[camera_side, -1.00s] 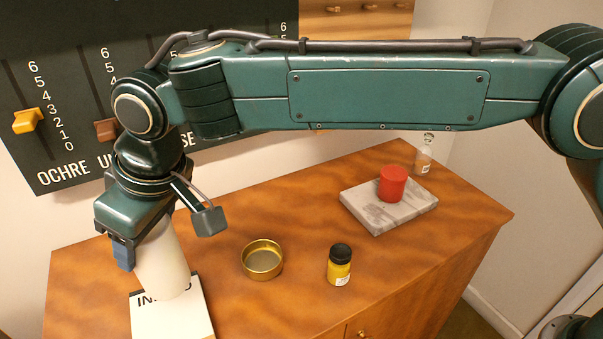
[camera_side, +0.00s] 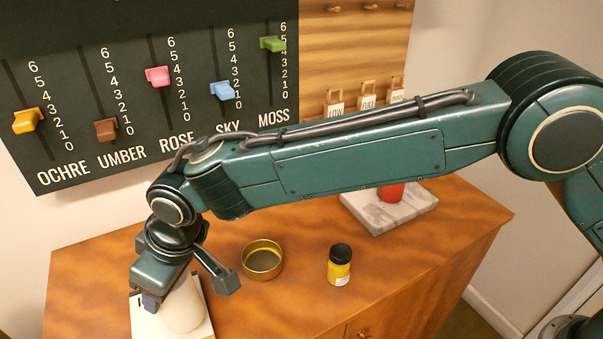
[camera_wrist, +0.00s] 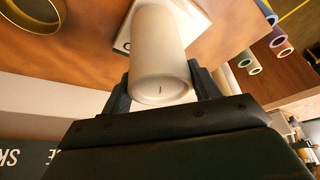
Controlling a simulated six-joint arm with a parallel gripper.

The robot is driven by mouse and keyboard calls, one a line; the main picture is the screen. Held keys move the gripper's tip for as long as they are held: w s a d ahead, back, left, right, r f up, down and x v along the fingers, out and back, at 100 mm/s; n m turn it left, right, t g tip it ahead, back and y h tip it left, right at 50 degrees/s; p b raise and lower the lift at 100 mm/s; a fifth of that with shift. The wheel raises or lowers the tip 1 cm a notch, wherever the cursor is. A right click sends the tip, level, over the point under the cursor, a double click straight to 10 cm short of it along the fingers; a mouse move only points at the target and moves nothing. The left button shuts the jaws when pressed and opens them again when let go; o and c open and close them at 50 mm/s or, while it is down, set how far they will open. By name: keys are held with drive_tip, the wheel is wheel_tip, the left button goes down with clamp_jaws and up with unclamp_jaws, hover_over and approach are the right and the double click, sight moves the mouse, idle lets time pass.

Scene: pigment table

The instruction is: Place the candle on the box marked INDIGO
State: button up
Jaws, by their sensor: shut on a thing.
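The candle (camera_side: 184,308) is a cream-white cylinder, upright over the white box marked INDIGO (camera_side: 146,328). Its lower end appears to meet the box top, but I cannot tell whether it bears on it. My gripper (camera_side: 188,292) is shut on the candle, one finger on each side. In the wrist view the candle (camera_wrist: 160,62) shows its wick end towards me, between the fingers of my gripper (camera_wrist: 162,92). The box (camera_wrist: 194,12) lies beyond it. The candle and gripper hide most of the box's lettering.
A round brass dish (camera_side: 262,260) and a yellow jar with black lid (camera_side: 340,265) stand right of the box. A marble slab (camera_side: 400,212) with a red object (camera_side: 391,193) lies further right. A slider board (camera_side: 150,150) is behind. The table front right is clear.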

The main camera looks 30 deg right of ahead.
drive_tip(key=shift+f, duration=1.2)
drive_tip(key=shift+f, duration=0.1)
drive_tip(key=o, duration=1.2)
drive_tip(key=shift+f, duration=0.1)
drive_tip(key=shift+o, duration=0.2)
drive_tip(key=v, duration=1.2)
